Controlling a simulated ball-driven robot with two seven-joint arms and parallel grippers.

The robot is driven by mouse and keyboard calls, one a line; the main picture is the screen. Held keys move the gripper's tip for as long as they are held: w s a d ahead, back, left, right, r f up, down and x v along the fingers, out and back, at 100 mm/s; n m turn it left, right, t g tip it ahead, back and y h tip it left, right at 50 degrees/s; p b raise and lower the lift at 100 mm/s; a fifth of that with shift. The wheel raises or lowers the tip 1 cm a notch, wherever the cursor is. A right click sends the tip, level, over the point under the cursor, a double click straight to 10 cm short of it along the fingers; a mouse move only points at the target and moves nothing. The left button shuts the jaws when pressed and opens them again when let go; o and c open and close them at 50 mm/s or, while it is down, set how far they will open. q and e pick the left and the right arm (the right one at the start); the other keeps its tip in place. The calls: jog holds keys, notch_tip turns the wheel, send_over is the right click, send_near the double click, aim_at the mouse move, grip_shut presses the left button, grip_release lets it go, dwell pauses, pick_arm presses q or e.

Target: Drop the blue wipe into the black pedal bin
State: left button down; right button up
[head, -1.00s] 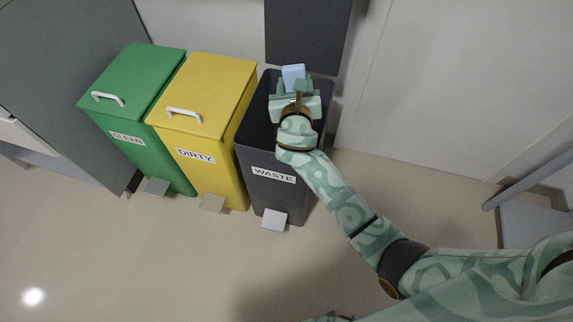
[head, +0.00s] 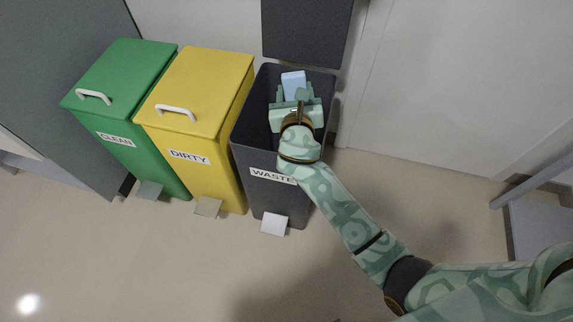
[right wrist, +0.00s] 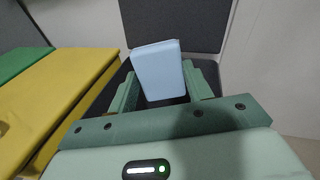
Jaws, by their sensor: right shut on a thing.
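The blue wipe (head: 293,83) is a small light-blue block. It also shows in the right wrist view (right wrist: 160,72), standing up between the fingers. My right gripper (head: 294,95) is shut on it and holds it over the open mouth of the black pedal bin (head: 252,136). The bin is labelled WASTE, its lid is raised at the back, and a grey pedal (head: 274,224) sits at its foot. My forearm and hand hide part of the opening and the label. My left gripper is not in view.
A yellow bin labelled DIRTY (head: 205,95) stands close left of the black one, and a green bin labelled CLEAN (head: 125,85) stands left of that. Both lids are shut. A grey-white wall is behind. The floor in front is clear.

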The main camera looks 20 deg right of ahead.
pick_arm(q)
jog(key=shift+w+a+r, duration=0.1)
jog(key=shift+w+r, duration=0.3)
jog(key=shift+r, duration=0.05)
pick_arm(e)
jog(key=shift+f, duration=0.1)
jog(key=o, duration=0.9)
jog(key=shift+o, duration=0.2)
jog(key=shift+s, duration=0.15)
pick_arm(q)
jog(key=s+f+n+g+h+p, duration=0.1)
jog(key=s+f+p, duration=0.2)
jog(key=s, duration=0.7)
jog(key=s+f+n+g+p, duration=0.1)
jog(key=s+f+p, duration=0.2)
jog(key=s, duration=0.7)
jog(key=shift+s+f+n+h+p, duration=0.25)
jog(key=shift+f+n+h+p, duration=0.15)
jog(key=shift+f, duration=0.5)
pick_arm(e)
jog(key=v, duration=1.6)
